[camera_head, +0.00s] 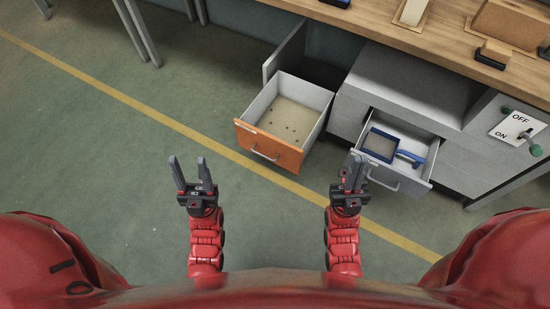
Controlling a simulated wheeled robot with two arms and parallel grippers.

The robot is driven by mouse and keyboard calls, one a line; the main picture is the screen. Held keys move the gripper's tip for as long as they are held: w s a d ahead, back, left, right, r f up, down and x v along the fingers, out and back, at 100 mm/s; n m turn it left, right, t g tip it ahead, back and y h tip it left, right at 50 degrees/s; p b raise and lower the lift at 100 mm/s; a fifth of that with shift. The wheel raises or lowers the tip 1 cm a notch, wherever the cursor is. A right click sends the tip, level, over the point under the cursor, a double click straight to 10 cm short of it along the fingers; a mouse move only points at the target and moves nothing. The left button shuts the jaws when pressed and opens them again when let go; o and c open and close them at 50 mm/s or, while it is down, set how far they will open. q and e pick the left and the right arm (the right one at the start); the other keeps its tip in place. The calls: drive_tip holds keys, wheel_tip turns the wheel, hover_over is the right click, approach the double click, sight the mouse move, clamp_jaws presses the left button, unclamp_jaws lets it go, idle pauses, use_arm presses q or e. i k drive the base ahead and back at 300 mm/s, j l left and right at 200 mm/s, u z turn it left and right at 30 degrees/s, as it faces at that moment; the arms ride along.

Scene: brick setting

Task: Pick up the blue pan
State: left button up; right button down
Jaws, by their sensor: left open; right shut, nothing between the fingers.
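The blue pan (381,144) has a square body and a blue handle (409,155) pointing right. It lies inside the open grey drawer (428,172) at the right. My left gripper (187,166) is open and empty over the green floor, left of both drawers. My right gripper (354,168) is shut with nothing in it. In the picture its fingertips are just left of the grey drawer's front; I cannot tell whether they touch it.
An open orange-fronted drawer (268,147) with small dark bits inside is left of the grey one. A wooden worktop (440,37) runs above. An ON/OFF switch panel (517,129) is at the right.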

sight(380, 146)
drive_tip(key=z, duration=1.15)
drive_tip(key=u, duration=1.15)
drive_tip(key=z, duration=1.15)
drive_tip(key=i+l+u, duration=0.25)
drive_tip(key=l, duration=0.35)
drive_tip(key=i+l+u, duration=0.1)
drive_tip(key=i+l, duration=0.15)
drive_tip(key=i+l+u, duration=0.15)
drive_tip(key=l, duration=0.25)
drive_tip(key=i+l+u, duration=0.1)
drive_tip(key=l, duration=0.25)
drive_tip(key=i+l+u, duration=0.1)
drive_tip(key=l, duration=0.3)
